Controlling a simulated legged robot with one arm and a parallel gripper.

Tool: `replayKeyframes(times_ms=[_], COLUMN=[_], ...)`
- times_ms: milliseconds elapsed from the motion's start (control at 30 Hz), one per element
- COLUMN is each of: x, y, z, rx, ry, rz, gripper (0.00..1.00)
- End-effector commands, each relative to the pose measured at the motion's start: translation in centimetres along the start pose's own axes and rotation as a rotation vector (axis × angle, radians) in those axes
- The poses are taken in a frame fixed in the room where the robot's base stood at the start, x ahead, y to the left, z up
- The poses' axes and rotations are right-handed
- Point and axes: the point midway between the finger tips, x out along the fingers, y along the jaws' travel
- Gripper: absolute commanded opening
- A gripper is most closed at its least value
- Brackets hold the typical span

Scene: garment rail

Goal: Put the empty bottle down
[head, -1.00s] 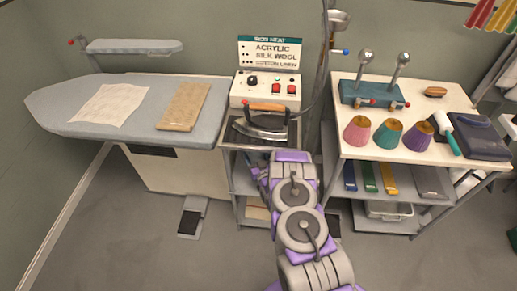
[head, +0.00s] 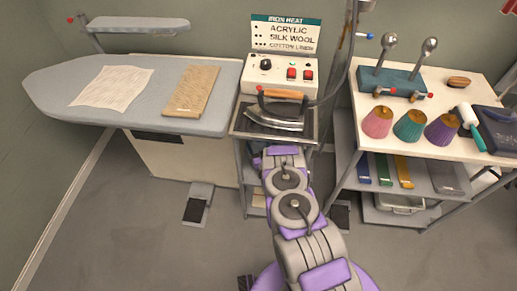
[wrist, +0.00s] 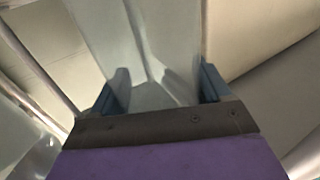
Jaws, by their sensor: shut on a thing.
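In the wrist view, my gripper (wrist: 162,88) is shut on a pale, translucent bottle (wrist: 140,42). The bottle stands between the two dark blue fingers and runs out of the top of the picture, so its far end is hidden. I see no liquid in the part that shows. In the head view my arm reaches forward to the front of the narrow iron stand, low down beneath its top. My gripper and the bottle are hidden there behind the arm.
The iron stand (head: 243,131) carries an iron (head: 276,119) and a control box (head: 279,76). An ironing board (head: 60,88) is at left, with a paper sheet and a folded cloth. A table (head: 462,87) at right holds coloured cones and has a shelf below. Grey floor is open at front left.

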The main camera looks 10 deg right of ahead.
Motion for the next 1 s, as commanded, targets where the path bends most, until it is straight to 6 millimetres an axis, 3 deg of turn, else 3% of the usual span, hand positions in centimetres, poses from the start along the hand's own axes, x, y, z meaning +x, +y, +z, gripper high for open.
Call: replayKeyframes(times_ms=[100, 467, 500, 700, 1000], x=[0.02, -0.04, -0.03, 0.01, -0.02], y=[0.21, 0.52, 0.41, 0.18, 0.46], z=[1.48, 1.73, 1.67, 1.66, 1.35], rx=[0.001, 0.005, 0.004, 0.000, 0.005], ry=[0.004, 0.004, 0.003, 0.002, 0.003], rz=[-0.001, 0.001, 0.001, 0.000, 0.001], gripper=[0.41, 0.41, 0.81, 1.00, 1.00])
